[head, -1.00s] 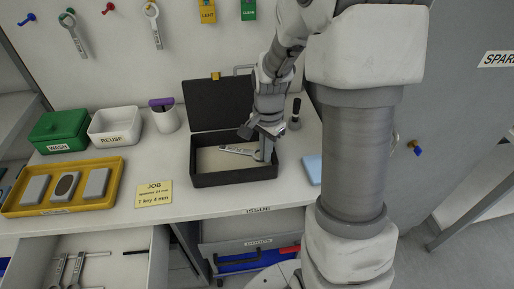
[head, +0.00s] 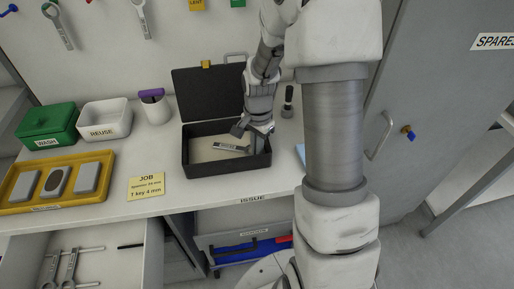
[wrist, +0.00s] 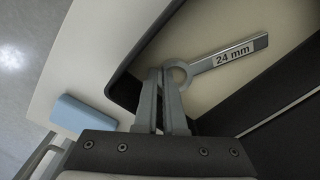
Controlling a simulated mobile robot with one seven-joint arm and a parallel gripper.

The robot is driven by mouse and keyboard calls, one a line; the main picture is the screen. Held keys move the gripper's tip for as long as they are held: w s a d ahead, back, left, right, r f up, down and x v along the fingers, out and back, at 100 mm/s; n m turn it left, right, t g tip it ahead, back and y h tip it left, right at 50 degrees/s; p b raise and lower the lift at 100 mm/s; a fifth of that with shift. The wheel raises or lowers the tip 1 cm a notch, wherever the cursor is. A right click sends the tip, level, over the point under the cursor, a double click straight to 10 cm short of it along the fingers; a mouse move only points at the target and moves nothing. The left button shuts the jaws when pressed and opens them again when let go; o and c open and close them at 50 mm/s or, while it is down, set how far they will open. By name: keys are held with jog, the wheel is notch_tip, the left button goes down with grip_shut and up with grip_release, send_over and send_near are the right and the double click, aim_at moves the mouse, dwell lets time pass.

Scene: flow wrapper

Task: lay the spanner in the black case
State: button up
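The black case (head: 226,168) stands open on the bench with its lid (head: 209,97) upright at the back. The spanner (head: 232,148) is inside the case's outline, over the pale floor; in the wrist view its handle (wrist: 235,53) reads "24 mm". My gripper (head: 258,148) points down into the right part of the case. In the wrist view my gripper (wrist: 163,75) has its fingers close together at the spanner's ring end and looks shut on the ring. I cannot tell whether the spanner touches the case floor.
A yellow tray (head: 60,202), a yellow job card (head: 147,187), a white REUSE bin (head: 105,132) and a green WASH box (head: 48,140) are to the left. A light-blue block (wrist: 85,114) lies beside the case. An open drawer (head: 130,270) juts out below.

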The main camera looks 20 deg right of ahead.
jog(key=o, duration=0.4)
jog(key=shift+c, duration=0.2)
notch_tip(320, 180, up, 12)
jog(key=r+p, duration=0.1)
jog(key=p, duration=0.1)
jog(key=s+a+r+n+t, duration=0.2)
jog(key=s+r+n, duration=0.4)
jog(key=s, duration=0.3)
jog(key=s+a+r+n+t, duration=0.3)
jog(key=s+r+n, duration=0.3)
jog(key=s, duration=0.3)
jog(key=shift+a+r+n, duration=0.4)
jog(key=shift+a+r, duration=0.25)
jog(key=shift+a, duration=0.15)
jog(key=shift+s+r+p, duration=0.1)
jog(key=shift+p, duration=0.2)
